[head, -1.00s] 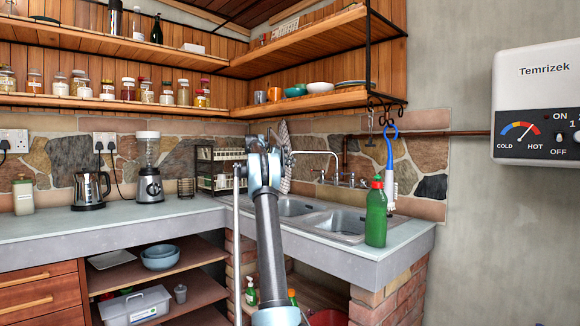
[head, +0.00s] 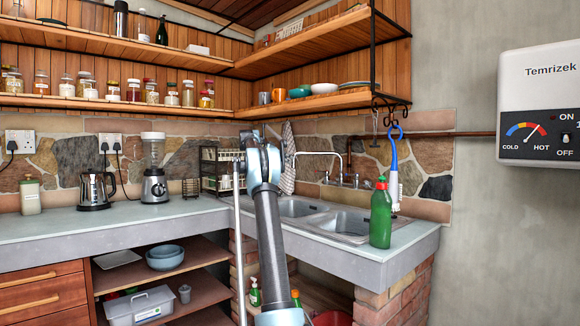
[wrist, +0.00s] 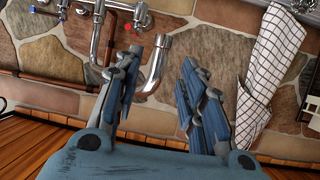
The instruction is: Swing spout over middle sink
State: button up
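The chrome spout (head: 322,154) rises from the wall tap (head: 349,181) and reaches left in the head view, its end near my gripper. Below it is the metal double sink (head: 325,216); my arm hides part of its left side. In the wrist view, which is turned over, the curved spout pipe (wrist: 156,68) shows between my gripper's fingers (wrist: 174,62), closer to the left finger. The fingers are apart and do not close on it. I cannot tell whether the left finger touches the pipe. In the head view my gripper (head: 252,158) is mostly hidden by its own wrist.
A green bottle (head: 381,218) stands at the sink's front right corner. A checkered towel (wrist: 262,70) hangs beside the right finger. A dish rack (head: 222,168) stands behind my arm. Wooden shelves (head: 300,103) hang above. The left counter (head: 100,222) has free room.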

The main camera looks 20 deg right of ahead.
jog(key=v, duration=0.5)
jog(key=shift+a+r, duration=0.1)
jog(key=shift+a, duration=0.3)
jog(key=s+a+f+n+y, duration=0.25)
jog(key=s+a+f, duration=0.2)
jog(key=s, duration=0.85)
jog(key=s+a+f+n+g+y, duration=0.1)
jog(key=s+a+f+n+y, duration=0.25)
jog(key=s, duration=1.05)
jog(key=s+a+f+n+y, duration=0.15)
jog(key=s+a+f, duration=0.4)
jog(key=s, duration=0.75)
jog(key=s+a+f+n+y, duration=0.1)
jog(key=s+a+f, duration=0.3)
jog(key=s+f, duration=0.6)
jog(key=s+a+f+n+y, duration=0.2)
jog(key=s+a+f+n, duration=0.2)
jog(key=s+f, duration=0.7)
jog(key=s+a+f+n+y, duration=0.2)
jog(key=s+a+f, duration=0.2)
jog(key=s+f, duration=0.6)
jog(key=shift+s+a+f+g, duration=0.25)
jog(key=shift+s+g, duration=0.15)
jog(key=shift+s, duration=0.35)
